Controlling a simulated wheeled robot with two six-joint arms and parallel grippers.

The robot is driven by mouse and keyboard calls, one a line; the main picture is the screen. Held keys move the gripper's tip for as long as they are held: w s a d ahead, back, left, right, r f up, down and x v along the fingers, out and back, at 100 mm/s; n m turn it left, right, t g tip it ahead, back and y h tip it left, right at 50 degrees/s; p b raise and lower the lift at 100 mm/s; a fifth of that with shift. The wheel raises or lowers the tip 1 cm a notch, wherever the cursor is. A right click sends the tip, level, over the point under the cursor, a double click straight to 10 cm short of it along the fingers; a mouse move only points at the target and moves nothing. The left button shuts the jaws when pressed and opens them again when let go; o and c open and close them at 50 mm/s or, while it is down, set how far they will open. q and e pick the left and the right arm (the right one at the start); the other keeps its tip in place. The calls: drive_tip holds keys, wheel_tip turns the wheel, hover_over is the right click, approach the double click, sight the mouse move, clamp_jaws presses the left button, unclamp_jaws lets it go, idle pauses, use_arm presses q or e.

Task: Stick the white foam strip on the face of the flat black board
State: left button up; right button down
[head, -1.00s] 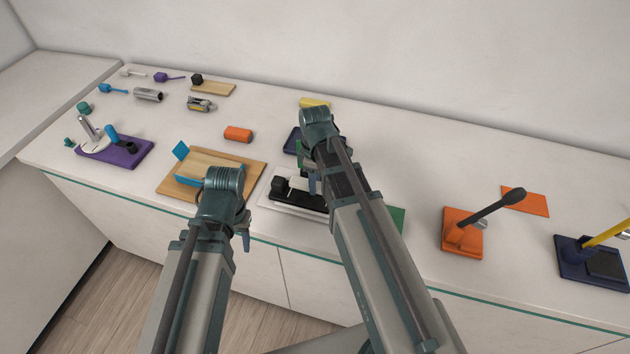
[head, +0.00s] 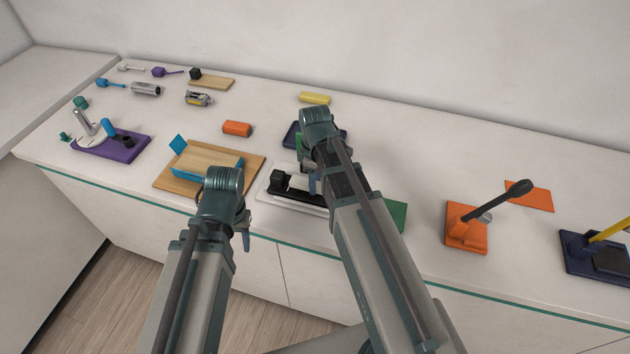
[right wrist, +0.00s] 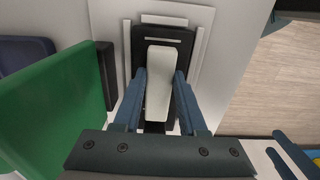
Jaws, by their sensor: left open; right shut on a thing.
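A whitish strip (right wrist: 158,85), likely the foam strip, sits between the blue fingers of my right gripper (right wrist: 159,95), which is shut on it. Behind it in the right wrist view is the black board (right wrist: 172,35), lying on a white panel (right wrist: 204,22). In the head view the black board (head: 297,194) is low in the middle, partly hidden by my right arm; my right gripper (head: 313,184) is over its right part. Whether the strip touches the board cannot be told. My left gripper (head: 245,236) is open and empty near the counter's front edge.
A green panel (right wrist: 55,105) stands close at the left in the right wrist view. A wooden board (head: 178,182) with blue pieces lies behind my left gripper. An orange lever stand (head: 466,232) is to the right.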

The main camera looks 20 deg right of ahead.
drive_tip(key=shift+f+b, duration=0.35)
drive_tip(key=shift+b, duration=0.05)
idle(0.4)
idle(0.4)
drive_tip(key=shift+c, duration=1.9)
unclamp_jaws()
drive_tip(key=shift+r, duration=0.15)
wheel_tip(320, 180, up, 14)
drive_tip(key=p, duration=1.4)
drive_tip(key=shift+f, duration=0.2)
drive_tip(key=shift+f, duration=0.1)
